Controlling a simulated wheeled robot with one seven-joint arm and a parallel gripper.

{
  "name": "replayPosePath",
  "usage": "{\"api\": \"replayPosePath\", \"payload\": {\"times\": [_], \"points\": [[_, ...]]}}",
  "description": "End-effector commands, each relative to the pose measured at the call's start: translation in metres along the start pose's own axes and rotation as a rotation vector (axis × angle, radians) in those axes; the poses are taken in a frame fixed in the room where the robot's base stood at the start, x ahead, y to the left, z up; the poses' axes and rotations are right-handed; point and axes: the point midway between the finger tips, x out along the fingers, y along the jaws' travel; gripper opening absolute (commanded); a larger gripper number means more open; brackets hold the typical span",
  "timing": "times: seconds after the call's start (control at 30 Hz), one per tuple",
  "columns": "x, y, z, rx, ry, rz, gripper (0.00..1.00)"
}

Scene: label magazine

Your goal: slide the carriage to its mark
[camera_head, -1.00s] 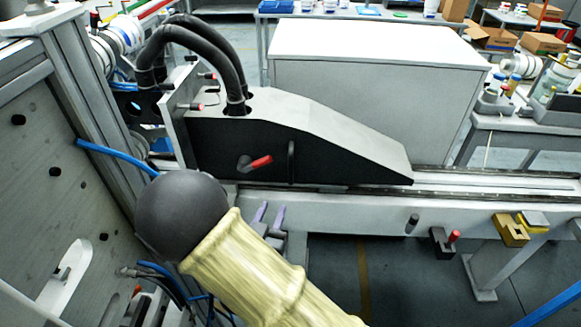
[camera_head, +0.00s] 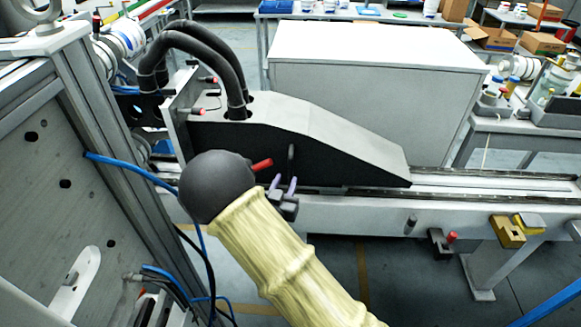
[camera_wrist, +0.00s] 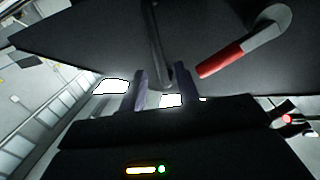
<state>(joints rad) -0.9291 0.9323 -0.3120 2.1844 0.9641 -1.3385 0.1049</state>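The carriage (camera_head: 345,153), with black sides and a grey sloping top, sits on the long rail (camera_head: 480,187). Its side carries a red-tipped lever (camera_head: 262,165) and a dark upright handle (camera_head: 291,158). The wrist view shows the red lever (camera_wrist: 222,60) on the right and the handle (camera_wrist: 157,45) near the middle. My gripper (camera_head: 283,183) is just below the handle, its two purple fingers apart. In the wrist view my gripper (camera_wrist: 161,88) has the handle's lower end between its fingers in the picture; contact cannot be told. I cannot identify the mark.
A black clamp with a red knob (camera_head: 439,242) and a brass block (camera_head: 507,231) are on the rail beam's front, at right. A grey frame panel (camera_head: 50,170) stands close at left, with blue hoses. Thick black hoses (camera_head: 205,50) arch into the carriage. The rail right of the carriage looks clear.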

Motion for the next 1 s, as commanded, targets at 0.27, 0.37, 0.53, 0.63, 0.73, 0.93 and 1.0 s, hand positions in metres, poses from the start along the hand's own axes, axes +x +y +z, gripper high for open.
{"api": "replayPosePath", "payload": {"times": [0.27, 0.37, 0.53, 0.63, 0.73, 0.93, 1.0], "points": [[0.047, 0.000, -0.001, 0.000, 0.000, 0.002, 0.32], [0.057, 0.000, -0.001, 0.000, 0.001, 0.001, 0.32], [0.062, 0.000, 0.000, -0.002, -0.001, 0.000, 0.32], [0.061, 0.000, 0.000, -0.002, -0.001, 0.000, 0.32], [0.061, 0.000, 0.000, -0.001, 0.000, 0.000, 0.28], [0.061, 0.000, 0.000, -0.001, 0.000, 0.000, 0.00], [0.061, 0.000, 0.000, -0.001, 0.000, -0.001, 0.00]]}}
